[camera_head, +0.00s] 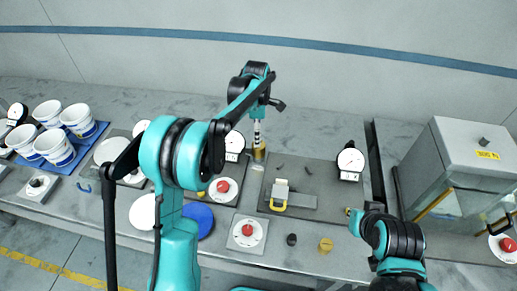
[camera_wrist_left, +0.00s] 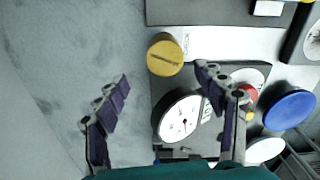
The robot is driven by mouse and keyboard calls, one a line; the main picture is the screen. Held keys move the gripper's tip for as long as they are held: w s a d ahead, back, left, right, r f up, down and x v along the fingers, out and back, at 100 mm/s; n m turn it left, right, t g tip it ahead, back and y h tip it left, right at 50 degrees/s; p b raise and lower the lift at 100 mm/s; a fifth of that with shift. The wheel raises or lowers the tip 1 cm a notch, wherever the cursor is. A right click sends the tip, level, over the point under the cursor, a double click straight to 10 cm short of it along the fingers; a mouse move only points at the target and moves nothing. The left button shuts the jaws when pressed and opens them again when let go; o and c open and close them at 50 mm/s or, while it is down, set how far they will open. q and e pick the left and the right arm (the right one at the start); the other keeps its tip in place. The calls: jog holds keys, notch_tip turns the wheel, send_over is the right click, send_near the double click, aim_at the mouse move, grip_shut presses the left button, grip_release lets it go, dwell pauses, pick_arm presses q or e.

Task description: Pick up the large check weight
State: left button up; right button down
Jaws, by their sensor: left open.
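The largest brass-coloured cylinder in view, the large check weight (camera_head: 259,150), stands upright at the back of the bench, beside a white dial gauge. In the left wrist view the weight (camera_wrist_left: 165,55) shows as a round yellow top with a dark slot. My left gripper (camera_head: 258,126) is close above it in the head view, partly overlapping it. In the wrist view my left gripper's fingers (camera_wrist_left: 165,92) are spread wide and empty, and the weight shows beyond the tips, apart from them. My right arm shows at the lower right; its gripper cannot be made out.
A white dial gauge (camera_wrist_left: 183,118) stands close beside the weight. A smaller brass weight (camera_head: 325,245) and a dark one (camera_head: 291,239) are near the front edge. A grey cabinet (camera_head: 470,150) stands right, a blue tray (camera_head: 85,148) with white cups left.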

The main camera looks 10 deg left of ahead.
aim_at(259, 149)
pick_arm(q)
jog(key=f, duration=0.2)
jog(key=f+b, duration=0.1)
jog(key=f, duration=0.3)
jog(key=shift+s+d+f+b, duration=0.3)
jog(key=shift+d+f+b, duration=0.05)
jog(key=shift+b, duration=0.05)
jog(key=shift+r, duration=0.1)
grip_shut()
